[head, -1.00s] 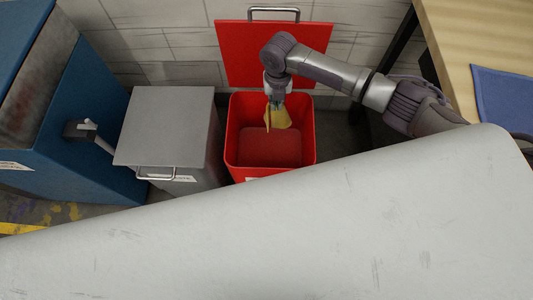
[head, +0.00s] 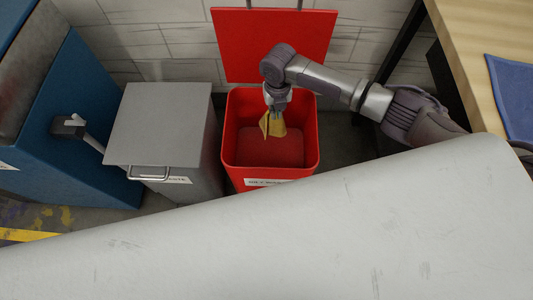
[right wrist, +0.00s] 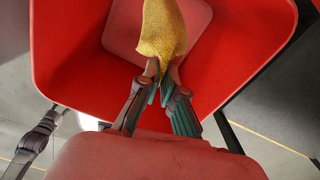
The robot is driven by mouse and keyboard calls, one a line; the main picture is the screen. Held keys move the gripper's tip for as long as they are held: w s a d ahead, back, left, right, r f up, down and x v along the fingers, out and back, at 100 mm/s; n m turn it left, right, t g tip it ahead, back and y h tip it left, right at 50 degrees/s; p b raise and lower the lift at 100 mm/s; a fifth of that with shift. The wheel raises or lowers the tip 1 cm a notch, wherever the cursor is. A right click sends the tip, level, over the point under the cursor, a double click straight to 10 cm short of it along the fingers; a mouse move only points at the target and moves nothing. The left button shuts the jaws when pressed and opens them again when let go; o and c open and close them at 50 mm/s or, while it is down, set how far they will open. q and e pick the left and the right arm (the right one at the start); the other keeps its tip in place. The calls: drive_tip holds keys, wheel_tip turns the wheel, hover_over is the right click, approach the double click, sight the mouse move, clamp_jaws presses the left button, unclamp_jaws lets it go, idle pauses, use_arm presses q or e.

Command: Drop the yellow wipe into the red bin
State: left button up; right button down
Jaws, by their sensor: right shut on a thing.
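The red bin (head: 232,150) stands against the wall with its red lid (head: 270,45) raised behind it. Its inside looks empty in the head view. My right gripper (head: 275,108) is over the bin opening and shut on the yellow wipe (head: 273,126), which hangs down from the fingertips. In the right wrist view the fingertips (right wrist: 160,82) pinch the wipe (right wrist: 162,30), with the red bin (right wrist: 75,60) and its floor below. The wipe's exact height against the rim is hard to tell. My left gripper is not in view.
A grey lidded bin (head: 160,125) stands just left of the red bin. A blue machine (head: 75,125) with a lever is farther left. A wooden table (head: 470,50) with a blue cloth (head: 515,95) is at the right. A large light-grey surface fills the foreground.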

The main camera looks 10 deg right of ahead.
drive_tip(key=c, duration=1.2)
unclamp_jaws()
drive_tip(key=shift+c, duration=0.2)
drive_tip(key=shift+o, duration=0.2)
drive_tip(key=o, duration=0.5)
drive_tip(key=shift+o, duration=0.4)
drive_tip(key=o, duration=0.6)
wheel_tip(320, 180, up, 6)
drive_tip(key=p, duration=0.5)
drive_tip(key=shift+f, duration=0.2)
